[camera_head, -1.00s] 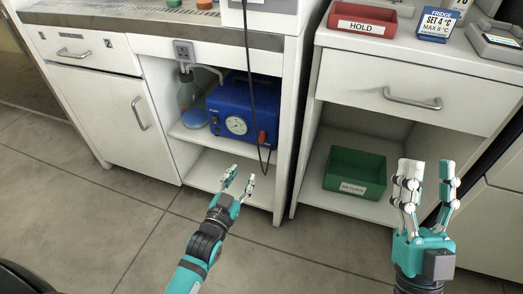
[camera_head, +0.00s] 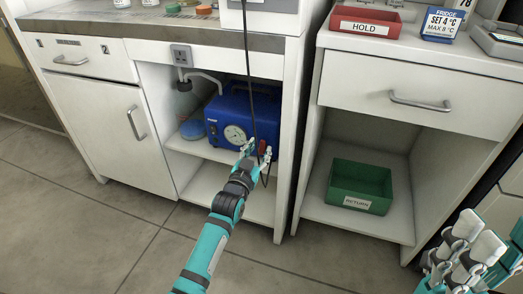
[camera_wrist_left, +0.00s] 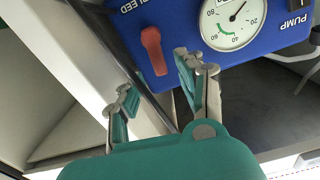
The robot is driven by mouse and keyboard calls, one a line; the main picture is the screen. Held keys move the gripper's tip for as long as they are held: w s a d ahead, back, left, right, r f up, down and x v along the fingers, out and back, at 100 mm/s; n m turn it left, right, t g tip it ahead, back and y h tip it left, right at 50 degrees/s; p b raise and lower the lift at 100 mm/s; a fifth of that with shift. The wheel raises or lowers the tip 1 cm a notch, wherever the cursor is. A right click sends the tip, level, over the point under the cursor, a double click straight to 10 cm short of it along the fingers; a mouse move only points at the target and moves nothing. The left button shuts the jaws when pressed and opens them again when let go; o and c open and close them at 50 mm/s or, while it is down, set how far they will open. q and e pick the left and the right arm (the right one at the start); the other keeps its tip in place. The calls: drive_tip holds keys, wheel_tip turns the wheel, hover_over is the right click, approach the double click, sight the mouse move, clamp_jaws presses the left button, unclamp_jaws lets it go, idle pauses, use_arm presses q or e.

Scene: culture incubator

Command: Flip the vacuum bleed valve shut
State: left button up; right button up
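The vacuum bleed valve is a red lever (camera_wrist_left: 153,52) on the front of the blue pump (camera_wrist_left: 270,50), beside the partly cut-off word "BLEED" in the left wrist view. In the head view the lever (camera_head: 263,147) shows at the lower right of the pump (camera_head: 225,110). My left gripper (camera_head: 256,153) is open at the pump's lower right corner. In the left wrist view its two fingers (camera_wrist_left: 155,82) point at the pump, with the lever ahead between the tips; no contact is visible. My right gripper (camera_head: 468,255) is open and empty at the lower right, partly cut off.
A round gauge (camera_head: 235,134) sits left of the lever. A black cable (camera_head: 249,60) hangs in front of the pump. A glass bottle (camera_head: 190,115) stands left of it on the shelf (camera_head: 205,150). A green "RETURN" bin (camera_head: 345,170) sits in the right cabinet.

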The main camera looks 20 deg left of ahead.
sight(263, 145)
use_arm(q)
drive_tip(key=shift+w+b, duration=0.35)
drive_tip(key=shift+w, duration=1.05)
drive_tip(key=shift+c, duration=0.3)
clamp_jaws()
